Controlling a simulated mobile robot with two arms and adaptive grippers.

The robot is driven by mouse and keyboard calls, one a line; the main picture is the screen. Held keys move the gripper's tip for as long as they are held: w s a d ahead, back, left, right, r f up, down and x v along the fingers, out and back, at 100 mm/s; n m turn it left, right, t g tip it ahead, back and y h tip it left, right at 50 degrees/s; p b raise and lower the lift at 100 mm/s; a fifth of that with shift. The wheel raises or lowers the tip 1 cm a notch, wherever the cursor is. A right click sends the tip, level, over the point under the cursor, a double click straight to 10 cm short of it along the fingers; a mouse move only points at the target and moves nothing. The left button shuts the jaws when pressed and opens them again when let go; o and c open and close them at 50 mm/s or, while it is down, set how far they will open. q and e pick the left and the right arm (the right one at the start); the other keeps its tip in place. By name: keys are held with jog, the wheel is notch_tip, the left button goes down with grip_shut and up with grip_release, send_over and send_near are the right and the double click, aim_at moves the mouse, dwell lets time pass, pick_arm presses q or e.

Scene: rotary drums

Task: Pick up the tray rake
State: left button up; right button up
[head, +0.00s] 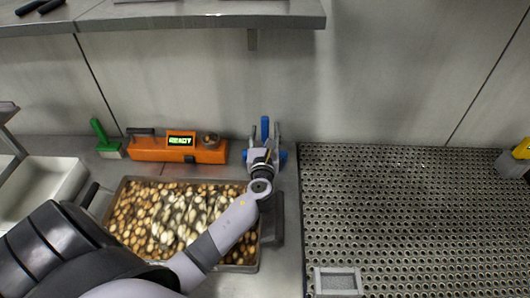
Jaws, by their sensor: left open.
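A blue tool, which looks like the tray rake (265,127), stands against the back wall behind the tray. Its upright blue handle shows between my fingers, and blue parts show low on both sides of my gripper. My left gripper (264,138) is open, with one finger on each side of the handle. I cannot tell whether the fingers touch it. My gripper and wrist hide the tool's lower middle. My right gripper is not in view.
A metal tray of brown and pale pieces (126,181) lies under my left arm. An orange unit reading READY (150,151) and a green-handled tool (100,132) stand left. A perforated metal surface (400,220) is right, mostly clear. A shelf (200,17) overhangs the back.

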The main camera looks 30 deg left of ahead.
pick_arm(q)
jog(key=shift+x, duration=1)
jog(key=shift+s, duration=0.1)
jog(key=shift+c, duration=0.8)
grip_shut()
